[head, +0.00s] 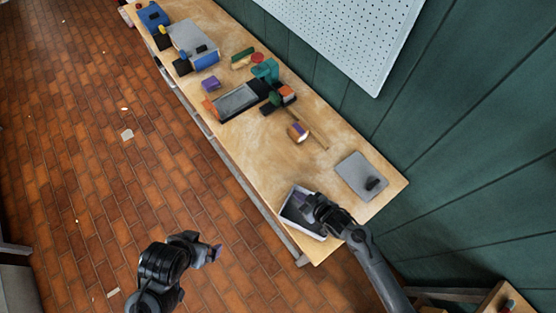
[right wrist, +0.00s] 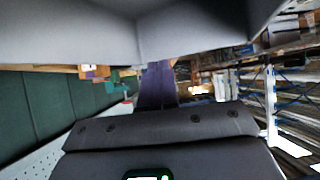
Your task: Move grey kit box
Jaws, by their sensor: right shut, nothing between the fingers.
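The grey kit box (head: 291,213), open-topped with pale rims and a dark inside, sits near the front edge at the near end of the wooden bench. My right gripper (head: 308,203) is over the box and overlaps its right side; the picture does not settle whether it touches. In the right wrist view its purple fingers (right wrist: 158,75) are shut together with nothing between them. Grey surfaces (right wrist: 130,30), probably the box, fill the top of that view. My left gripper (head: 216,252) is over the brick floor, away from the bench, its finger gap unclear.
A flat grey plate (head: 358,174) with a dark item on it lies behind the box. A green wall with a white pegboard (head: 345,35) stands behind.

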